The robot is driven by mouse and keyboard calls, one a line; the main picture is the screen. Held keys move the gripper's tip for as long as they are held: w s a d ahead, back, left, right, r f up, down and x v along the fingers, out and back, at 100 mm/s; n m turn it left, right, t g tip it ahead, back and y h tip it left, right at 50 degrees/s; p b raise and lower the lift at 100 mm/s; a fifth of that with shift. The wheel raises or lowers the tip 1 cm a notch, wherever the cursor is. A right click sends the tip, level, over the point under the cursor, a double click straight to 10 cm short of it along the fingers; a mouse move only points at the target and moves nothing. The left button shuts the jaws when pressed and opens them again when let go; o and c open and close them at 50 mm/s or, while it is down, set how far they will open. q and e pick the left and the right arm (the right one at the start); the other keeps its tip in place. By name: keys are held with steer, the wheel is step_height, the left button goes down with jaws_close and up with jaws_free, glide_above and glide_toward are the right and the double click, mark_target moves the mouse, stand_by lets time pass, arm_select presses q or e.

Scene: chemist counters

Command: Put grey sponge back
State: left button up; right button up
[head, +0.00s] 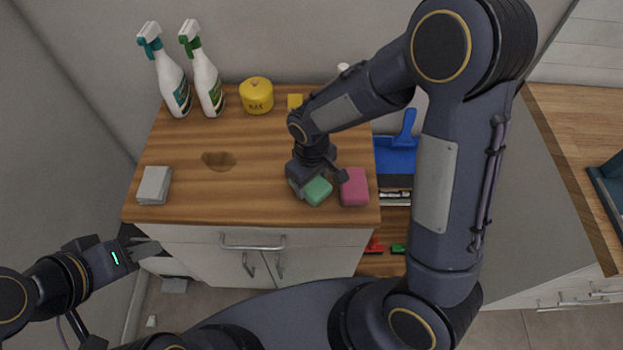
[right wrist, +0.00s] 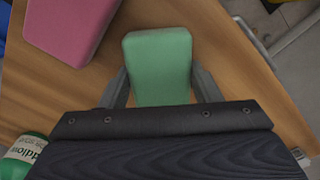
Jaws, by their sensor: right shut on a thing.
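A grey sponge (head: 154,186) lies on the left front part of the wooden counter, apart from both grippers. A green sponge (head: 318,190) is between the fingers of my right gripper (head: 318,184) near the counter's front edge; it also shows in the right wrist view (right wrist: 158,66), with a finger on each side. A pink sponge (head: 354,187) lies just right of the green one. My left gripper (head: 147,250) is low at the left, in front of the cabinet and below the counter top, with nothing seen in it; its fingers look apart.
Two spray bottles (head: 172,85) and a yellow container (head: 257,96) stand at the back. A yellow block (head: 295,102) is partly behind my right arm. A brown stain (head: 219,160) marks the counter's middle. A blue dustpan (head: 396,156) is at the right.

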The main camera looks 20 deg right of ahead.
mark_target(311, 183)
steer(key=shift+f, duration=0.1)
steer(key=o, duration=0.4)
steer(key=shift+f, duration=0.1)
steer(key=o, duration=0.5)
step_height(311, 183, up, 12)
steer(key=r, duration=0.1)
steer(key=shift+s+d+r+m+t+y, duration=0.85)
steer(key=shift+s+d+m, duration=0.55)
steer(key=shift+s, duration=1.3)
steer(key=shift+s+d+r+m+t+y, duration=0.55)
steer(key=shift+s+d+m+t, duration=0.85)
steer(key=shift+s, duration=1.25)
steer(key=shift+s+d+r+m+t+y, duration=0.55)
steer(key=shift+s+d+r+m, duration=0.4)
steer(key=shift+s+d, duration=1.3)
steer(key=shift+s+a, duration=0.45)
steer(key=shift+a, duration=0.05)
